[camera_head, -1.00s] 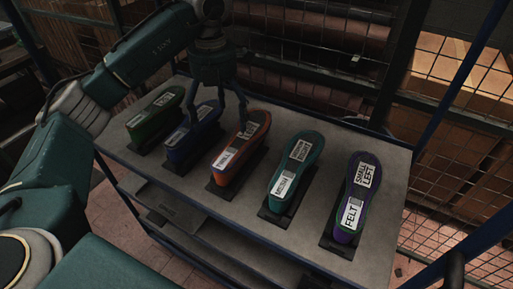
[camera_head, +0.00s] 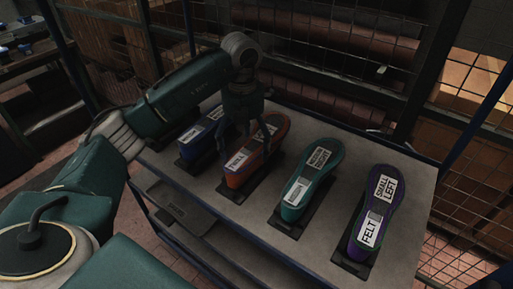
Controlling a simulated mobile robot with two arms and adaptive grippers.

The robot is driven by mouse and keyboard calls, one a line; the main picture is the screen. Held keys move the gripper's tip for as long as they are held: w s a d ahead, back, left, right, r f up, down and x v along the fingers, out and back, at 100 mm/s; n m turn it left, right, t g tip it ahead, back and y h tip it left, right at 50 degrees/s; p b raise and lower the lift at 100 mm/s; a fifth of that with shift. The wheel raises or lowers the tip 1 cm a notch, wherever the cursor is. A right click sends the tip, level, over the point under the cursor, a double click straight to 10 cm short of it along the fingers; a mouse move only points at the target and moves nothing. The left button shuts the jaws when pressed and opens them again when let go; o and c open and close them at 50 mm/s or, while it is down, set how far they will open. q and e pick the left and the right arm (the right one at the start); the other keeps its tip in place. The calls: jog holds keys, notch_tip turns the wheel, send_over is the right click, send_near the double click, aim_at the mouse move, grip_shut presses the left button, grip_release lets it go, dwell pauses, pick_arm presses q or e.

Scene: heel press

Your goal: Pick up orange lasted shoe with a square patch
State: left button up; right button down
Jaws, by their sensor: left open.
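The orange lasted shoe (camera_head: 237,180) lies on a dark stand on the grey shelf (camera_head: 330,240), third from the right in the row. White labels show on its top; I cannot make out a square patch. My left gripper (camera_head: 248,146) points down over the orange shoe, its open fingers around the shoe's upper middle part. I cannot tell whether the fingers touch it. The gripper and wrist hide part of its top. My right gripper is not in view.
A blue shoe (camera_head: 190,149) stands to the left, partly behind my arm. A teal shoe (camera_head: 322,160) and a purple shoe (camera_head: 358,207) stand to the right. A wire mesh fence (camera_head: 340,60) rises behind the shelf.

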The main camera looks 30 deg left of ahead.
pick_arm(q)
jog(key=shift+d+f+p, duration=0.1)
jog(key=shift+f+p, duration=0.35)
jog(key=shift+f, duration=1.3)
jog(key=c, duration=1.7)
jog(key=shift+w+r, duration=0.1)
jog(key=c, duration=0.3)
jog(key=shift+c, duration=0.2)
